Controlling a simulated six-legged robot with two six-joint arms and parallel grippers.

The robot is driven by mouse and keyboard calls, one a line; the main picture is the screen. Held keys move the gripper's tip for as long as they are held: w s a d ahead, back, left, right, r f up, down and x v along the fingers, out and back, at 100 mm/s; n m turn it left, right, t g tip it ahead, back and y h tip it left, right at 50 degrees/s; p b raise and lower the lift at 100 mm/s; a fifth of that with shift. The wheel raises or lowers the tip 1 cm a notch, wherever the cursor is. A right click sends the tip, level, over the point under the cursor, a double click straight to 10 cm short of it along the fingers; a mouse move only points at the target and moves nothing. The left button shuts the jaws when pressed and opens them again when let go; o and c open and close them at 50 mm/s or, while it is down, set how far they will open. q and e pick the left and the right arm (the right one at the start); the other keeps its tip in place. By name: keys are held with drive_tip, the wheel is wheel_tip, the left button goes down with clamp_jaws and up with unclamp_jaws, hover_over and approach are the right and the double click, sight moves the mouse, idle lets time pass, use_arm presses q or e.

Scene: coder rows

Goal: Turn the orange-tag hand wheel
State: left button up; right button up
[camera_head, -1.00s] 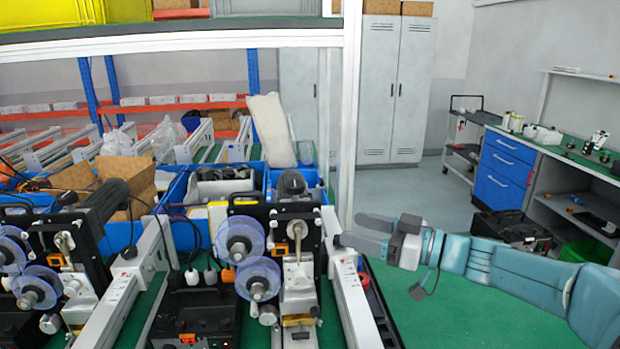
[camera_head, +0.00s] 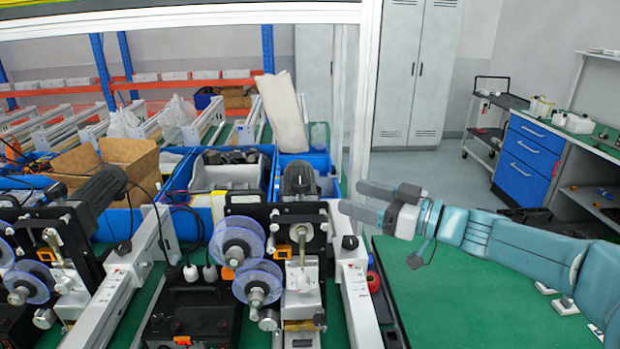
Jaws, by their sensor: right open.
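The coder machine in the middle has two clear bluish discs, an upper one (camera_head: 237,241) and a lower one (camera_head: 258,283), with a small orange tag (camera_head: 228,273) beside them. Another orange tag (camera_head: 282,252) sits by the metal shaft on its black plate (camera_head: 265,215). I cannot tell which part is the orange-tag hand wheel. My right gripper (camera_head: 350,197) is open and empty, above and right of the machine, fingers pointing left. My left gripper is out of view.
A similar machine (camera_head: 62,245) stands at the left. Blue bins (camera_head: 265,185) and a cardboard box (camera_head: 128,160) lie behind. A white upright post (camera_head: 363,110) rises behind my right gripper. A red roll (camera_head: 373,282) is near the rail. Green surface at the right is mostly open.

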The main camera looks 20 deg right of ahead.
sight(309, 184)
drive_tip(key=x, duration=0.4)
drive_tip(key=p+x, duration=0.1)
drive_tip(key=x, duration=0.7)
drive_tip(key=shift+w+d+f, duration=0.1)
drive_tip(key=shift+w+f, duration=0.2)
drive_tip(key=shift+f, duration=0.05)
drive_tip(key=shift+s+r, duration=0.2)
drive_tip(key=shift+s, duration=0.2)
drive_tip(key=shift+w+f, duration=0.1)
drive_tip(key=shift+w, duration=0.1)
drive_tip(key=c, duration=1)
